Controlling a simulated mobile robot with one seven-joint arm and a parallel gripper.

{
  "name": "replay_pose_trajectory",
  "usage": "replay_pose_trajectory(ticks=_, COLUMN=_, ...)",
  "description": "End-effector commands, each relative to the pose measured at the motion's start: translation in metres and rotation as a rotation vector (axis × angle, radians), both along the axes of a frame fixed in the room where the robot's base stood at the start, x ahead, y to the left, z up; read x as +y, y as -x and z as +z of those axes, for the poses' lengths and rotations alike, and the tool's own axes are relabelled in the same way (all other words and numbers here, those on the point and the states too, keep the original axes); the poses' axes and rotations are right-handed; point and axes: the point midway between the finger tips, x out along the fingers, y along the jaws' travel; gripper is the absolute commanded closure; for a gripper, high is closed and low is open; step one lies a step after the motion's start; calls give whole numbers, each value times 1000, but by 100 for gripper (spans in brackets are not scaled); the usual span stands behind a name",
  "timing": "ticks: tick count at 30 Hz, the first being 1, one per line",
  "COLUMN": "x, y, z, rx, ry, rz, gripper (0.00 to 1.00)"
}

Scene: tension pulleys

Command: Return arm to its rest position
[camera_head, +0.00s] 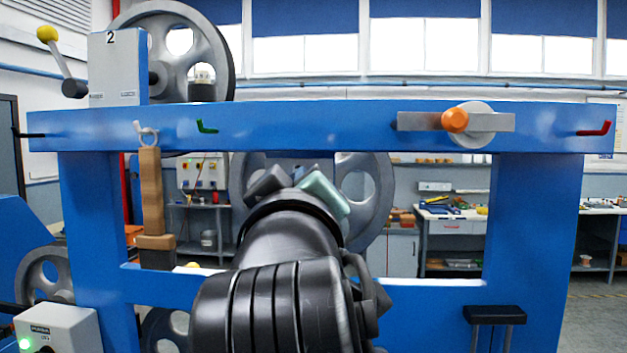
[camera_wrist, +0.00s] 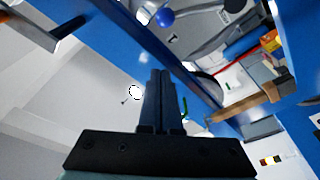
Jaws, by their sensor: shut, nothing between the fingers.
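My arm (camera_head: 285,265) reaches up and away from the bottom middle of the head view, in front of the blue frame (camera_head: 330,128). Its far end is just below the frame's top beam; from this angle the fingers are not clear. In the wrist view my gripper (camera_wrist: 160,75) shows two dark fingers side by side, shut with nothing between them. The fingers point up past a blue beam (camera_wrist: 150,40) of the frame; I cannot tell how close they are to it.
The beam carries a green hook (camera_head: 207,126), a red hook (camera_head: 594,129) and an orange knob (camera_head: 455,120) on a grey bar. Grey pulley wheels (camera_head: 370,200) stand behind. The opening right of my arm looks clear.

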Motion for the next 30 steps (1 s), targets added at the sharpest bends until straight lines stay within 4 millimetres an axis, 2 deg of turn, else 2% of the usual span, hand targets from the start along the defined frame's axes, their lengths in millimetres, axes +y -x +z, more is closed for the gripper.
replay_pose_trajectory(ticks=11, x=0, y=4, z=0, rx=-20, ry=-29, rz=8, gripper=100)
replay_pose_trajectory(ticks=14, x=-5, y=24, z=5, rx=-120, ry=-157, rz=40, gripper=100)
replay_pose_trajectory(ticks=18, x=-22, y=77, z=19, rx=-336, ry=-411, rz=121, gripper=100)
replay_pose_trajectory(ticks=21, x=-37, y=116, z=27, rx=-473, ry=-549, rz=178, gripper=100)
replay_pose_trajectory(ticks=24, x=-46, y=146, z=33, rx=-566, ry=-632, rz=223, gripper=100)
replay_pose_trajectory(ticks=27, x=-50, y=160, z=36, rx=-610, ry=-665, rz=245, gripper=100)
replay_pose_trajectory(ticks=30, x=-51, y=162, z=37, rx=-616, ry=-671, rz=250, gripper=100)
